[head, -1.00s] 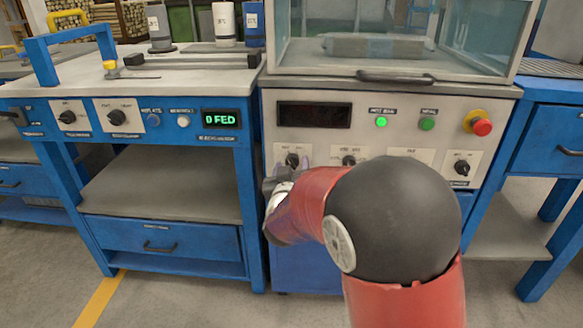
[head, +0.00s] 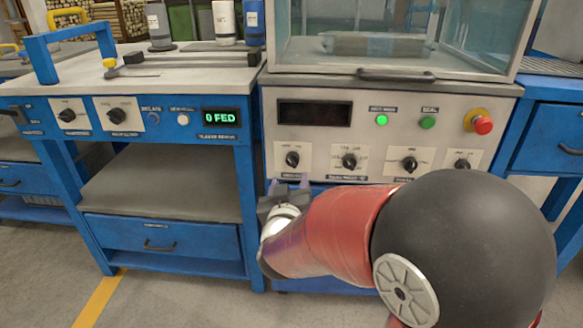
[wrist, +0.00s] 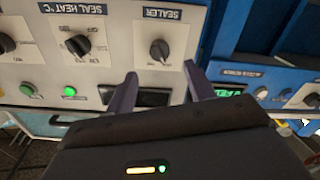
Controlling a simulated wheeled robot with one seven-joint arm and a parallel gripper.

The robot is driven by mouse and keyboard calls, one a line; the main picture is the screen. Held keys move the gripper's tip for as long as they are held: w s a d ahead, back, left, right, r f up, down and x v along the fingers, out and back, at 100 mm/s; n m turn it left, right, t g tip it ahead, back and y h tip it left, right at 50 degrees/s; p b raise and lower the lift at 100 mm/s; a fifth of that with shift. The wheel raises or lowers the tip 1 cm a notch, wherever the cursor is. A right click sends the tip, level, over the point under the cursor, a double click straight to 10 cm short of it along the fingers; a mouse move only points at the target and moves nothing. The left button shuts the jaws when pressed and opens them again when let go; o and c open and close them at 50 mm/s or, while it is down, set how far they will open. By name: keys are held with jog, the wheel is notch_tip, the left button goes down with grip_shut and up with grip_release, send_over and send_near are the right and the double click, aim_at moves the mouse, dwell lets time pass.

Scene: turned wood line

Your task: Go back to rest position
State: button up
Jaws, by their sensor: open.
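My gripper (head: 290,184) is in front of the sealer's control panel, just below its leftmost knob (head: 292,159). Its two fingers stand apart with nothing between them, and they also show in the wrist view (wrist: 158,84). In the wrist view the panel appears upside down, with a knob labelled SEALER (wrist: 160,50) and a knob labelled SEAL HEAT (wrist: 78,45) beyond the fingertips. The fingers look clear of both knobs. My red and black arm reaches in from the lower right and hides part of the machine's lower front.
The sealer panel has a dark display (head: 313,114), a lit green lamp (head: 382,120), a green button (head: 428,123) and a red emergency stop (head: 482,122). A glass-sided chamber (head: 400,40) sits above. At left, a blue bench (head: 160,262) has a display reading "0 FED" (head: 221,117).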

jog(key=s+d+m+g, duration=0.1)
jog(key=s+d+g, duration=0.5)
jog(key=s+d, duration=0.3)
jog(key=s+d+m+g+p, duration=0.1)
jog(key=s+d+g, duration=0.5)
jog(key=s, duration=1.2)
jog(key=d+m, duration=0.1)
jog(key=d, duration=0.2)
jog(key=shift+d+r, duration=0.15)
jog(key=shift+r, duration=0.15)
